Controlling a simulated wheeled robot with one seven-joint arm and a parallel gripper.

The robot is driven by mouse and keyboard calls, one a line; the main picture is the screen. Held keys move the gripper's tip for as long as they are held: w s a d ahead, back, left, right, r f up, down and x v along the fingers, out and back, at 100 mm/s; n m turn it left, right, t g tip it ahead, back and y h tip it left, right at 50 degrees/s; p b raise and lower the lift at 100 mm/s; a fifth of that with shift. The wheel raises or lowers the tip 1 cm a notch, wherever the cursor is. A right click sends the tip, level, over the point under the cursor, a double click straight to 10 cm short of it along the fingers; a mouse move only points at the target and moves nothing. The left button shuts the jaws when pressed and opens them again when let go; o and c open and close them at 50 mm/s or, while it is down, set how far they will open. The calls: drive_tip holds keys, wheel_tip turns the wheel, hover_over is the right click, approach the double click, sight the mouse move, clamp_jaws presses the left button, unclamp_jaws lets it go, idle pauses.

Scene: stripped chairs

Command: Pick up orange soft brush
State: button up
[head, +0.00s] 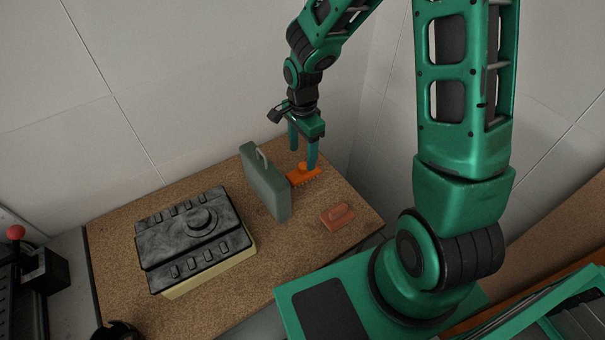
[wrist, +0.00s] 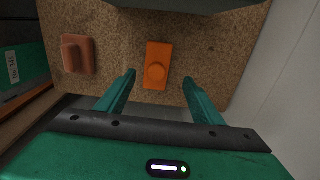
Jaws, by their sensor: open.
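The orange soft brush (head: 301,175) lies on the cork-topped table beside the grey-green case, with bristles showing along its front edge. My gripper (head: 302,152) is open above the brush, fingers pointing down. In the head view one finger hides part of the brush. In the wrist view my gripper (wrist: 158,85) shows its two teal fingers apart on either side of the brush, with nothing held.
A duller red-brown brush-like block (head: 337,216) lies nearer on the table (head: 232,291); it also shows in the wrist view (wrist: 78,54). The grey-green case (head: 266,184) stands upright close left of the orange brush. A black-topped box (head: 194,238) lies farther left. Walls rise behind.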

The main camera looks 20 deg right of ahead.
sight(303, 165)
drive_tip(key=shift+s+d+f, duration=0.1)
drive_tip(key=shift+s+f, duration=0.05)
drive_tip(key=shift+f, duration=1.4)
drive_tip(key=shift+s+f, duration=0.15)
drive_tip(key=shift+f, duration=1.4)
drive_tip(key=c, duration=1.3)
wheel_tip(303, 165, up, 10)
drive_tip(key=shift+r, duration=0.1)
